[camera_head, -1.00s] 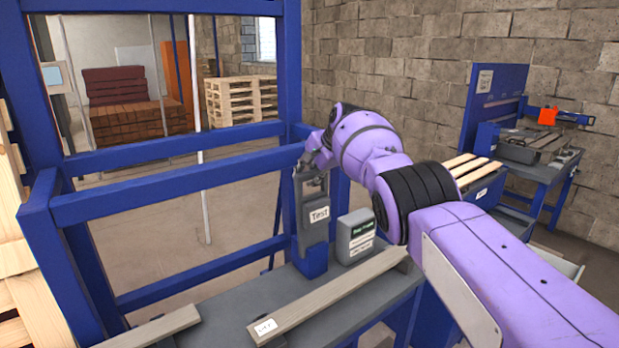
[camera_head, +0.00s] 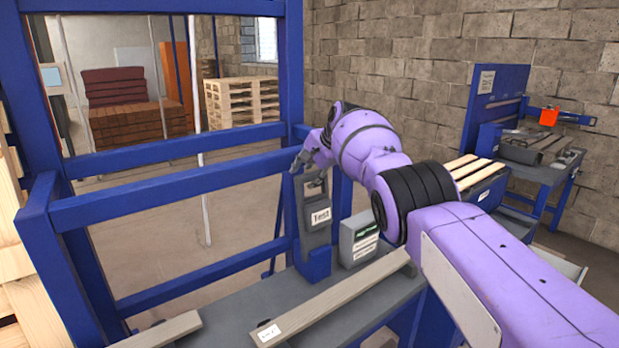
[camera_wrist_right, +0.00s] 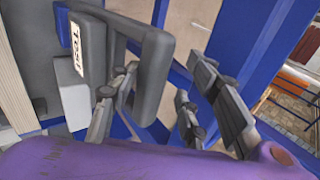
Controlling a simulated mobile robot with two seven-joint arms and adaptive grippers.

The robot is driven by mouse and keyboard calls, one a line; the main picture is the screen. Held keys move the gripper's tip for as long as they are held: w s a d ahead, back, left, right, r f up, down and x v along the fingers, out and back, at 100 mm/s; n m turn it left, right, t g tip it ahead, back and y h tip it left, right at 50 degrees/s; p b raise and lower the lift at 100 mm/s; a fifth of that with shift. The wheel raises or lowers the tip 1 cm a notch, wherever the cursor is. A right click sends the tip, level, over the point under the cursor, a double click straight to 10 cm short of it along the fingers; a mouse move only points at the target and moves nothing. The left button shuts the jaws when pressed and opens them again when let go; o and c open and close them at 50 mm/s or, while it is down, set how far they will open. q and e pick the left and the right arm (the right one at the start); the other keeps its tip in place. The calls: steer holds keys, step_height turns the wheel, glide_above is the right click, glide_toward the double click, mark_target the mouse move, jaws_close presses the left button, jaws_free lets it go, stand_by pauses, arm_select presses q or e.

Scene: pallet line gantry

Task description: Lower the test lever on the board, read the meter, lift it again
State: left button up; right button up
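The grey test board (camera_head: 313,234) stands upright on the bench, with a white "Test" label; it also shows at upper left in the right wrist view (camera_wrist_right: 88,70). A grey bar-like part (camera_wrist_right: 152,60), perhaps the lever, runs beside it there. My right gripper (camera_head: 300,163) is at the board's top. In the right wrist view my right gripper (camera_wrist_right: 158,95) has its fingers well apart, near the grey part; I cannot tell whether they touch it. The grey meter box (camera_head: 358,240) has a dark green display, too small to read. My left gripper is out of view.
A blue frame (camera_head: 180,188) stands left of and behind the board. A wooden plank (camera_head: 330,297) lies on the grey bench (camera_head: 235,310) in front. Another workbench (camera_head: 540,170) stands at the right. My right arm covers the lower right.

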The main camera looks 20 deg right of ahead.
steer(key=shift+s+f, duration=0.1)
steer(key=shift+f, duration=0.15)
stand_by(0.3)
steer(key=v, duration=1.2)
stand_by(0.3)
